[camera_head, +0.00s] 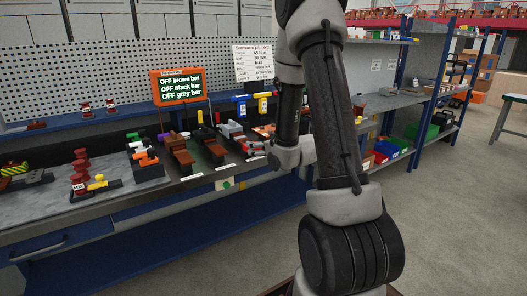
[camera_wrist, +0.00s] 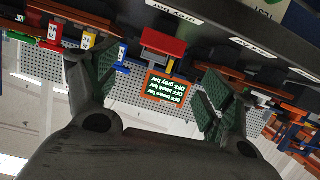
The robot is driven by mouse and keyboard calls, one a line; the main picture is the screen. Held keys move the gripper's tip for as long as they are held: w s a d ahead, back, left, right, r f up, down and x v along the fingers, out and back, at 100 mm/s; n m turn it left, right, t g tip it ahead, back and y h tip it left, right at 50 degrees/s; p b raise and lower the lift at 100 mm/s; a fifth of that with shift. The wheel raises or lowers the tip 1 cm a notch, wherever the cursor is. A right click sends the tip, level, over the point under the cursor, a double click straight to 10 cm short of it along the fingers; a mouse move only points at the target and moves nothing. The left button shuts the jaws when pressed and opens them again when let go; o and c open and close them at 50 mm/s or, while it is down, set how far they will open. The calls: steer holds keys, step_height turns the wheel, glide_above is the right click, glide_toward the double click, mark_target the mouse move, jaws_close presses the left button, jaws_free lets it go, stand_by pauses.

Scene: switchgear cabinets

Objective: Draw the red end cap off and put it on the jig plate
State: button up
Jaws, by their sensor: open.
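In the wrist view, which looks upside down, a red block-shaped part (camera_wrist: 163,42), likely the red end cap, sits on a dark rail assembly. It lies beyond the gap between my fingers, apart from both. My gripper (camera_wrist: 158,80) is open and empty, with green pads on its fingers. In the head view, my arm covers much of the gripper and the bench around it. I cannot pick out the cap there. I cannot tell for sure which surface is the jig plate.
An orange-framed screen (camera_head: 178,87) stands behind the bench, listing brown, black and grey bars as OFF. Brown blocks (camera_head: 180,152) and dark red stacked insulators (camera_head: 80,170) stand on the bench. Blue and yellow bottles (camera_head: 240,105) stand at the back. Floor at the right is clear.

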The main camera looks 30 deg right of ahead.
steer(key=shift+t+y, duration=0.3)
steer(key=shift+t, duration=0.5)
steer(key=w+f, duration=0.1)
steer(key=w, duration=0.1)
steer(key=w+f, duration=0.1)
steer(key=w, duration=0.2)
steer(key=w+f, duration=0.1)
steer(key=w, duration=0.2)
steer(key=shift+w+f, duration=0.2)
steer(key=shift+c, duration=0.5)
steer(key=c, duration=1.1)
steer(key=shift+s, duration=0.75)
steer(key=shift+s+d, duration=0.15)
steer(key=shift+s, duration=1.7)
